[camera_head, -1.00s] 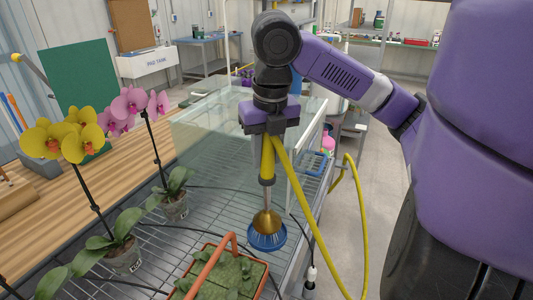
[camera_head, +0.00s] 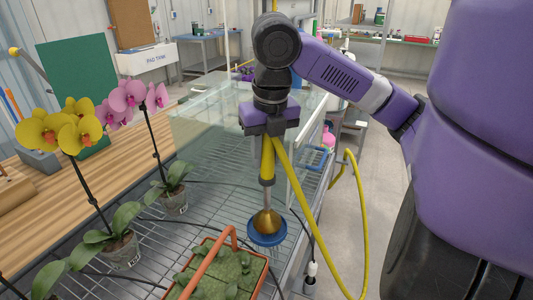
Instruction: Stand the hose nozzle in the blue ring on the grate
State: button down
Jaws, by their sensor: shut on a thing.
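The hose nozzle (camera_head: 267,222) has a brass head, a metal stem and a yellow hose (camera_head: 320,225) looping off to the right. My gripper (camera_head: 267,133) is shut on its yellow upper part and holds it upright, head down. The blue ring (camera_head: 267,239) lies on the wire grate (camera_head: 203,222). The brass head is over the ring's middle and overlaps its opening in the picture. I cannot tell whether the head touches the grate inside the ring.
An orange-handled basket (camera_head: 262,273) of small plants stands close in front of the ring. Potted orchids (camera_head: 122,252) stand to the left. A glass case (camera_head: 210,125) is behind. A black cable crosses the grate near the ring. The grate's right edge is close.

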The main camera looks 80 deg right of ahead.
jog(key=shift+f+b, duration=0.3)
jog(key=shift+f, duration=0.3)
dwell(0.5)
jog(key=shift+f, duration=0.3)
jog(key=c, duration=0.5)
grip_release()
jog(key=shift+r, duration=0.2)
jog(key=shift+r+p, duration=3.4)
jog(key=shift+r, duration=0.5)
